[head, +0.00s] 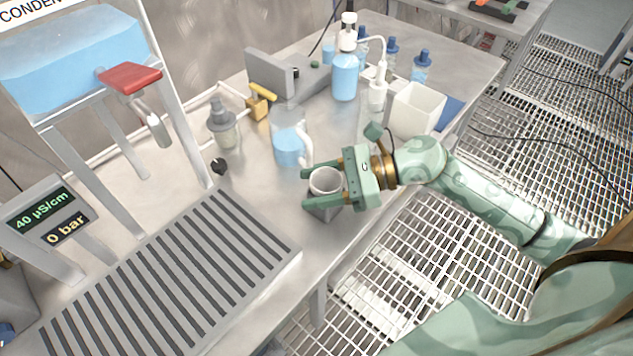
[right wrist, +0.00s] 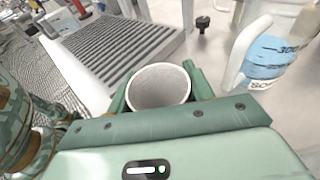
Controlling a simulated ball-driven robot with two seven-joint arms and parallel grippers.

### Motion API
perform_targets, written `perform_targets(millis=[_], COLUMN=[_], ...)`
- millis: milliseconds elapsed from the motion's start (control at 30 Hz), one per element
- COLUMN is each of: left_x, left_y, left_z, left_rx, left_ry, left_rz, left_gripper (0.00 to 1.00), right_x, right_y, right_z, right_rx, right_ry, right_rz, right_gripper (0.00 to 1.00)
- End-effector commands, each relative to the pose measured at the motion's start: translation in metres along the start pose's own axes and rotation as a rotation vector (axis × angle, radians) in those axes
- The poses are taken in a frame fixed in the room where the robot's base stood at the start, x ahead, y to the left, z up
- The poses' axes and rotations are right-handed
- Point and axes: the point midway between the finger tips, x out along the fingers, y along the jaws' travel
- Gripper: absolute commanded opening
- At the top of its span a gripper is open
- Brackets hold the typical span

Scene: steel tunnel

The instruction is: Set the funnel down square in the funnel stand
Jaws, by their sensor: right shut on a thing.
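The funnel (head: 326,181) is a pale grey, round-mouthed vessel near the right part of the bench. My right gripper (head: 308,188) is shut on it, with one green finger on each side. Its open mouth faces up in the right wrist view (right wrist: 160,86), and it looks roughly upright. My left gripper is not in view.
A measuring jug (head: 288,145) with blue liquid stands just behind the funnel. A white square container (head: 415,110) stands behind my right wrist. A slatted grey drain rack (head: 170,275) lies to the left. A small black knob (head: 219,166) lies between rack and jug.

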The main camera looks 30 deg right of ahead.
Motion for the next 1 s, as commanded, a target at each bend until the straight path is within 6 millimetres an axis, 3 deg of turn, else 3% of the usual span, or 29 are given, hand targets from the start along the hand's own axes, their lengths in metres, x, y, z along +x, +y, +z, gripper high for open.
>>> perform_targets(millis=[433,467,533,733,833,1000], left_x=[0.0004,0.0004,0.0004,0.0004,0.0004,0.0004], left_y=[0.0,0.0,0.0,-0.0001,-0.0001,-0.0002], left_z=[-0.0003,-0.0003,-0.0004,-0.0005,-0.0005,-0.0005], left_rx=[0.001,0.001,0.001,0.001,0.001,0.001], left_ry=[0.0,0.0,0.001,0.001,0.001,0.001], left_rz=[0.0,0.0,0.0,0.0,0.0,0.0], left_gripper=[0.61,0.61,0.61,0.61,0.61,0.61], right_x=[0.0,0.0,0.0,0.0,0.0,0.0], right_y=[0.0002,0.0002,0.0002,0.0002,0.0002,0.0001], right_z=[0.0007,0.0006,0.0006,0.0006,0.0005,0.0005], right_rx=[0.0,0.0,0.0,0.0,0.0,0.0], right_ry=[-0.001,0.0,-0.001,0.0,0.0,0.0], right_rz=[0.001,0.001,0.0,0.0,0.0,0.0], right_gripper=[0.3,0.57,0.77,0.77,1.0,1.0])
